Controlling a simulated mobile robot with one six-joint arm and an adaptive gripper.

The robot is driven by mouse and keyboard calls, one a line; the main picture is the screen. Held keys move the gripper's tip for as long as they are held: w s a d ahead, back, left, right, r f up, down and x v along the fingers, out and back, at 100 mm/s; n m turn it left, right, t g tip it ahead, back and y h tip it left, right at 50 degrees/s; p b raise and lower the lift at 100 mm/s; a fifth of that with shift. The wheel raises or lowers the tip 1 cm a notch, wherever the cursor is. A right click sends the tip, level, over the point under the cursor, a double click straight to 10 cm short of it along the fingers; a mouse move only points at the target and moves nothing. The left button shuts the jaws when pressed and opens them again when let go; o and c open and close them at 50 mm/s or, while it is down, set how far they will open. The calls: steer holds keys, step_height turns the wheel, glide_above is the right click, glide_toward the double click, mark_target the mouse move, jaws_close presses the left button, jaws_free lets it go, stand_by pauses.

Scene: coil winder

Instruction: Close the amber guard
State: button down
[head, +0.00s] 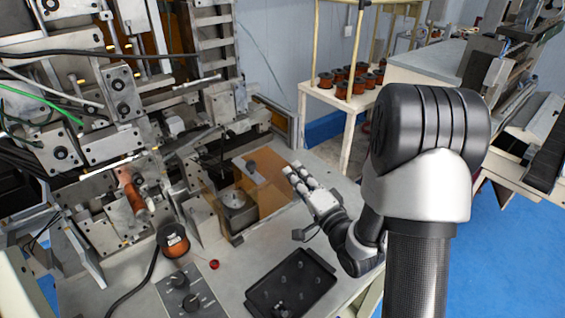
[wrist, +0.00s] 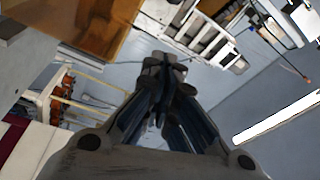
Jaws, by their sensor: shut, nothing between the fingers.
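I cannot tell from these views how far the guard stands open. My gripper (head: 298,178) is shut and empty, just right of the guard in the head view. I cannot tell whether it touches the guard. In the wrist view the shut fingertips (wrist: 164,66) show in the middle, and an amber-brown panel (wrist: 85,22) shows at the upper left, apart from them.
A black tray (head: 291,284) with small parts, a control box with knobs (head: 190,296), a copper spool (head: 172,240) and a red button (head: 214,264) are on the front bench. Winder plates and cables fill the left. A rack with several spools (head: 350,82) stands behind.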

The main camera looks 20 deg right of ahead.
steer(key=r, duration=0.1)
glide_above(267, 173)
steer(key=w+d, duration=0.2)
steer(key=d, duration=0.1)
steer(key=shift+w+d+b, duration=0.15)
steer(key=shift+w+b, duration=0.05)
steer(key=shift+b, duration=0.15)
steer(key=s+a, duration=0.1)
steer(key=s+a+f, duration=0.1)
steer(key=shift+a+b, duration=0.35)
steer(key=shift+s+a+f, duration=0.15)
steer(key=shift+a, duration=0.05)
